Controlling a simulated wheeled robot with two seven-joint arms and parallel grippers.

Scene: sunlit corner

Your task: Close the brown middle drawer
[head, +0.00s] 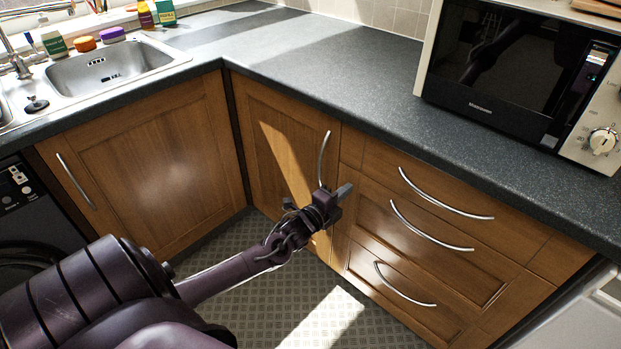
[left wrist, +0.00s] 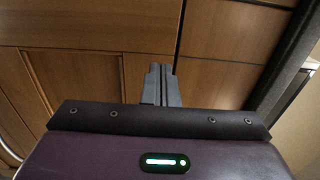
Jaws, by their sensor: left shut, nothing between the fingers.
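The brown middle drawer (head: 440,262) is in the wooden drawer stack at the right of the head view, with a curved metal handle (head: 428,232). Its front looks flush or nearly so; I cannot tell whether a small gap shows. My left gripper (head: 345,190) is shut and empty. Its tips show in front of the seam between the cupboard door and the drawers, left of the middle drawer's handle. In the left wrist view the shut fingers (left wrist: 160,72) point toward brown wood fronts; contact cannot be told. My right gripper is not in view.
The top drawer (head: 515,232) and bottom drawer (head: 375,283) lie above and below. A cupboard door (head: 275,140) with an upright handle stands left of the stack. The dark worktop (head: 350,75) overhangs, with a microwave (head: 500,75) on it. Patterned floor (head: 260,310) is open in front.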

